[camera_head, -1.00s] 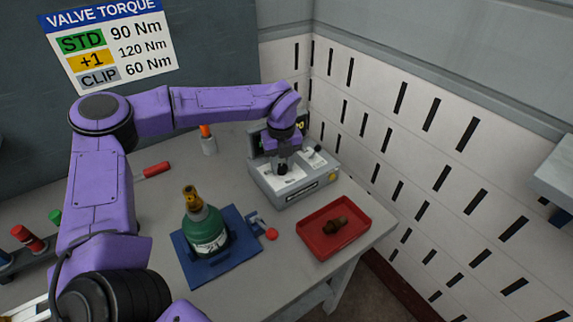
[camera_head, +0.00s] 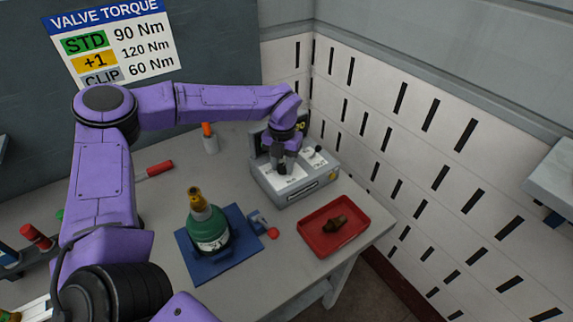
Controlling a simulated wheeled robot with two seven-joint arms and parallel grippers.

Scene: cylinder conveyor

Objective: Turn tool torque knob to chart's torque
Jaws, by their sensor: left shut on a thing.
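The torque chart (camera_head: 115,40) hangs on the wall at the upper left and reads STD 90 Nm, +1 120 Nm, CLIP 60 Nm. The grey torque tool box (camera_head: 318,187) stands at the back right of the table, with a dark display partly hidden behind my arm. My left gripper (camera_head: 284,170) points down onto the white top panel of the box. It is shut on the knob, which is mostly hidden by the fingers. A second dark knob or switch (camera_head: 318,149) sits to its right on the box. My right gripper is not in view.
A green cylinder with a brass valve (camera_head: 209,228) stands on a blue base (camera_head: 226,262). The slotted wall rises right of the table.

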